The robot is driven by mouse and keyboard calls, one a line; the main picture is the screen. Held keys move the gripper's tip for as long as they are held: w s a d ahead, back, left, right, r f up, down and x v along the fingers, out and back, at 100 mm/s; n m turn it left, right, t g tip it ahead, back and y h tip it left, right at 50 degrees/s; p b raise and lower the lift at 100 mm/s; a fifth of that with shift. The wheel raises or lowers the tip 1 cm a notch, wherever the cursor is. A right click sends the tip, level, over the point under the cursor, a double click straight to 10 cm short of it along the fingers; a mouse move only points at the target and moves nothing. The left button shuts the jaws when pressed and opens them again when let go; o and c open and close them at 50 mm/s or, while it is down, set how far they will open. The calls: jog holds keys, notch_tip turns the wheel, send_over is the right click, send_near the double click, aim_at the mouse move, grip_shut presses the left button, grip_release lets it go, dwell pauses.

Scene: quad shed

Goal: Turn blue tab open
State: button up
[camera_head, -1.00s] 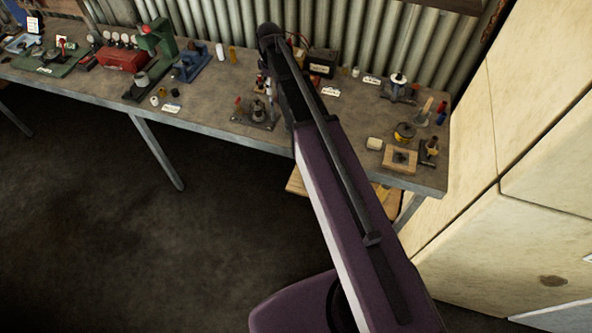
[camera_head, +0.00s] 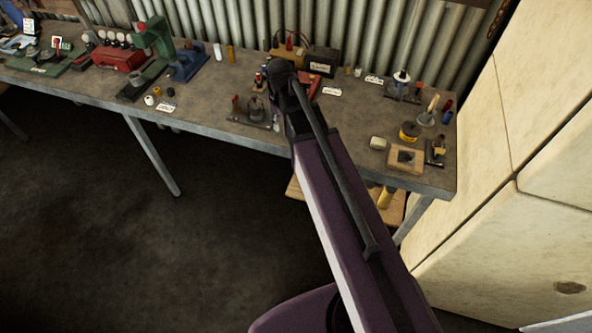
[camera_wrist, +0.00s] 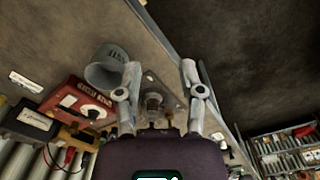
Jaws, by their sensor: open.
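My gripper (camera_wrist: 160,67) is open and empty in the wrist view, with its two grey fingers spread apart. Between and beyond the fingers is a small metal fitting (camera_wrist: 153,101) on a flat plate. In the head view a fitting on a plate (camera_head: 257,108) stands near the front edge of the bench, beside the dark end of my arm. I cannot make out a blue tab on it; the part is small and my arm lies close to it. My fingertips are hidden in the head view.
A red box with a white dial (camera_wrist: 85,100) and a grey cup-like cylinder (camera_wrist: 107,68) are left of the fingers. The bench (camera_head: 215,100) also holds a blue vise-like tool (camera_head: 188,66) and a wooden block (camera_head: 405,158). A pale cabinet (camera_head: 480,215) stands at the right.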

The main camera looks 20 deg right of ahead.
jog(key=s+f+m+b, duration=0.4)
jog(key=s+f+b, duration=0.2)
jog(key=s, duration=0.6)
jog(key=shift+s+f+b, duration=0.3)
jog(key=shift+f+b, duration=0.1)
jog(key=shift+f, duration=0.25)
jog(key=shift+d, duration=0.1)
jog(key=shift+m, duration=0.3)
jog(key=shift+d, duration=0.1)
